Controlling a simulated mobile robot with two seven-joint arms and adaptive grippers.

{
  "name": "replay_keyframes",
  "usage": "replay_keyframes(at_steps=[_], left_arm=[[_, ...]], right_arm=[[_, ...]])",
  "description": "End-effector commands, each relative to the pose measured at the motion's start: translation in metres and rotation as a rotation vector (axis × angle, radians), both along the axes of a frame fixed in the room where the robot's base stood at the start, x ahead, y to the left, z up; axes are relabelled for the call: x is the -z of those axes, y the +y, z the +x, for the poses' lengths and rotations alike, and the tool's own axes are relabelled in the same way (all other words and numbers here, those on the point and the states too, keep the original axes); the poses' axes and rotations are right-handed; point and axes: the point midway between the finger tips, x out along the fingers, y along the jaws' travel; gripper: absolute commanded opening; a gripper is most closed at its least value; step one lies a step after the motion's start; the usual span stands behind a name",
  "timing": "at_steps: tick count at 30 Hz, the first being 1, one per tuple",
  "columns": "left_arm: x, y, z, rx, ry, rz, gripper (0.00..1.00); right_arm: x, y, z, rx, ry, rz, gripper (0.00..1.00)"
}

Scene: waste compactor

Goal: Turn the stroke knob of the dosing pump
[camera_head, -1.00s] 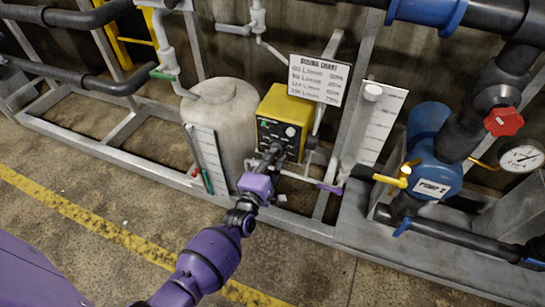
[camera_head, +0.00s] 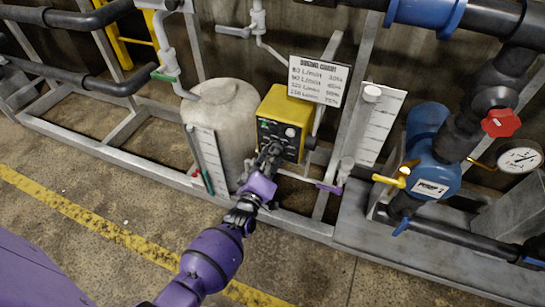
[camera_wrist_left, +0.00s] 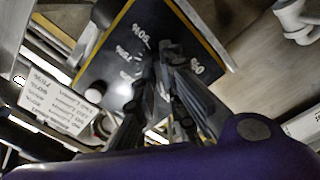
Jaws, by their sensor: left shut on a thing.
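The dosing pump is a yellow box (camera_head: 291,103) with a black front panel (camera_head: 268,127), beside a pale tank. A small white round part (camera_head: 290,132) shows on the panel, right of my gripper. My left gripper (camera_head: 273,150) reaches up to the lower part of the panel and is shut on what appears to be the stroke knob, which its fingers hide. In the left wrist view the fingers (camera_wrist_left: 163,62) meet at the black panel (camera_wrist_left: 112,62), among white percent marks. My right gripper is not in view.
A dosing chart (camera_head: 318,80) hangs right above the pump. The pale tank (camera_head: 222,118) stands left of it, and a white graduated plate (camera_head: 380,122) to the right. A blue pump (camera_head: 432,165) with pipes is farther right. A grey frame rail (camera_head: 110,152) borders open floor.

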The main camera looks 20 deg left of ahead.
Motion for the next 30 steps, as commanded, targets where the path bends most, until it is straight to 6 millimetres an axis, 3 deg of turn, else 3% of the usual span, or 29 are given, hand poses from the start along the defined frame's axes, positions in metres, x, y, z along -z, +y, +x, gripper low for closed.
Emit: replay_keyframes(at_steps=[18, 30], left_arm=[[0.0004, 0.0002, -0.0004, 0.000, -0.018, 0.546, 0.00], [0.0007, -0.0002, -0.0006, 0.000, -0.024, 0.730, 0.00]], right_arm=[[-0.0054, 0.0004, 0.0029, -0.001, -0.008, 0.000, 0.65], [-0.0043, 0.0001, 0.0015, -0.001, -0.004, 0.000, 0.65]])
